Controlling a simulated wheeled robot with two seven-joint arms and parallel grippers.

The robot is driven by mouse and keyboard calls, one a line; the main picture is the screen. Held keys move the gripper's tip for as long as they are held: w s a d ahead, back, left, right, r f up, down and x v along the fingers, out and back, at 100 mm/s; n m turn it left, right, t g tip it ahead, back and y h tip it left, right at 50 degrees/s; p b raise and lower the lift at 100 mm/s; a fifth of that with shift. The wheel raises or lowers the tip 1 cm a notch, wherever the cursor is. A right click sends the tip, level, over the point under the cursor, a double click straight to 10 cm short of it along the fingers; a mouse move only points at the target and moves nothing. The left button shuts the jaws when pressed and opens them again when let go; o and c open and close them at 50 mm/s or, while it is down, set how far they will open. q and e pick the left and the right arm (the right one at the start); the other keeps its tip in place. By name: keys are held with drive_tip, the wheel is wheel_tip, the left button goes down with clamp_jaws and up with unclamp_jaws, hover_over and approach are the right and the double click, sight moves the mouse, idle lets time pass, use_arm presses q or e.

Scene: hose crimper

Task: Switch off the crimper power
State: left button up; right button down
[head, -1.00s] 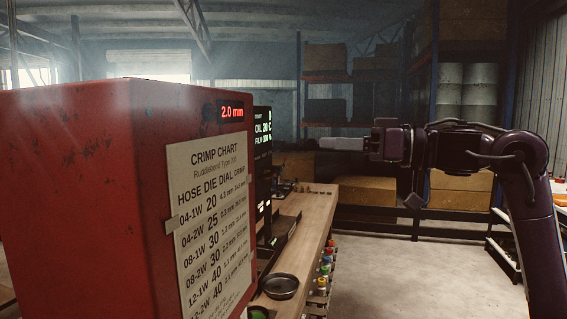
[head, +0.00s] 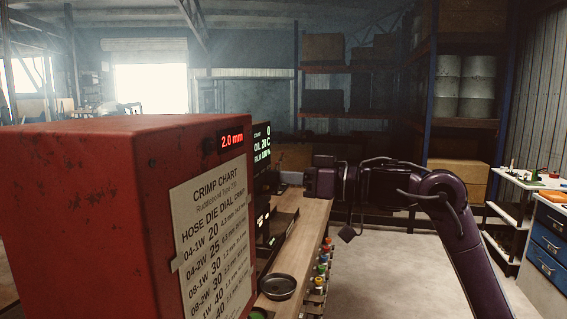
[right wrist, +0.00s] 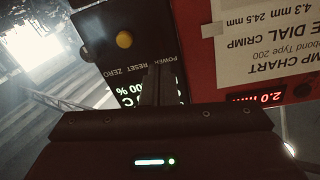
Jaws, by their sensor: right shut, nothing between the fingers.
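The red crimper (head: 85,210) fills the left of the head view, with a lit 2.0 mm readout (head: 232,140) and a crimp chart (head: 212,225). Its dark control panel (head: 262,150) shows edge-on behind it, with lit text. In the right wrist view, upside down, the panel (right wrist: 95,25) carries the words POWER, RESET and ZERO and a round yellow button (right wrist: 124,40). My right gripper (head: 284,178) is shut and empty, its fingertips (right wrist: 158,72) in front of the panel by the POWER label. The power switch itself is not visible. I cannot tell whether the fingers touch the panel. My left gripper is out of view.
A wooden bench (head: 285,230) runs behind the crimper, with a round dark dish (head: 277,286) and several coloured fittings (head: 321,270) along its edge. Shelving (head: 425,110) stands at the back. A blue drawer cabinet (head: 548,245) is at right. The floor between is clear.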

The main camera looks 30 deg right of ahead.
drive_tip(key=shift+s+f, duration=0.15)
drive_tip(key=shift+f, duration=0.25)
